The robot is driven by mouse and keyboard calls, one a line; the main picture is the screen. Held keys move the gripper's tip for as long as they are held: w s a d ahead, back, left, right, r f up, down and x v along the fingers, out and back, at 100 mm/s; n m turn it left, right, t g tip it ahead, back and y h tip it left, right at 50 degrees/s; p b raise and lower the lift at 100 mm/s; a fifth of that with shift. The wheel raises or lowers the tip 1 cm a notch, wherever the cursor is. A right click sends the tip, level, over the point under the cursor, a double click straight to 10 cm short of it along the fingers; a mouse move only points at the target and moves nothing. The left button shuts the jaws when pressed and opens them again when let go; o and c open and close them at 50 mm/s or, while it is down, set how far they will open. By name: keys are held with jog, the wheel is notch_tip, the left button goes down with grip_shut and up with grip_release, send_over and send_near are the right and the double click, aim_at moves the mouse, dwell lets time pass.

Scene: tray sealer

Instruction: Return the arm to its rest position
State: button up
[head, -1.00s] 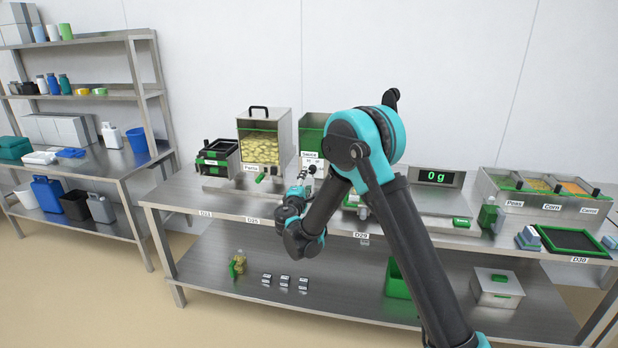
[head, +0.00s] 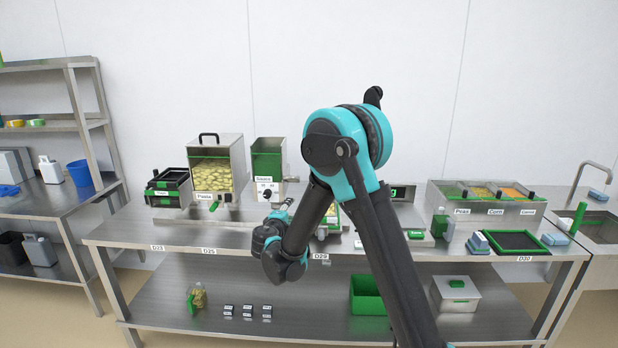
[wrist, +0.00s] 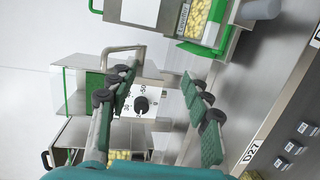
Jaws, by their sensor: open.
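My arm (head: 352,165) is bent over the front of the steel bench (head: 130,225), with its elbow high in the middle of the head view. My gripper is at the end of the folded forearm, near the sauce dispenser (head: 267,160), and its fingers are mostly hidden in the head view. In the wrist view my gripper (wrist: 160,82) has its two green-padded fingers spread apart with nothing between them. Behind the fingers is the sauce dispenser's white front with a black dial (wrist: 142,104).
The pasta dispenser (head: 216,165) and a black-and-green container rack (head: 167,188) stand left on the bench. Peas, corn and carrot bins (head: 490,205) and a black green-rimmed mat (head: 510,242) are at right. A green bin (head: 368,296) and a lidded box (head: 455,295) sit on the lower shelf.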

jog(key=s+d+f+m+g+h, duration=0.1)
jog(key=s+d+m+g, duration=0.4)
jog(key=d, duration=0.8)
jog(key=s+d+f+m+g+h, duration=0.15)
jog(key=s+d+m, duration=0.4)
jog(key=d, duration=0.75)
jog(key=s+d+f+m+g+y, duration=0.1)
jog(key=s+f+m, duration=0.1)
jog(key=s, duration=0.6)
jog(key=s+d+f+m+g+y, duration=0.2)
jog(key=s+f, duration=0.1)
jog(key=s, duration=0.6)
jog(key=s+d+f+m+g+y, duration=0.2)
jog(key=s, duration=0.6)
jog(key=shift+s+d+f, duration=0.2)
jog(key=shift+s+f, duration=0.05)
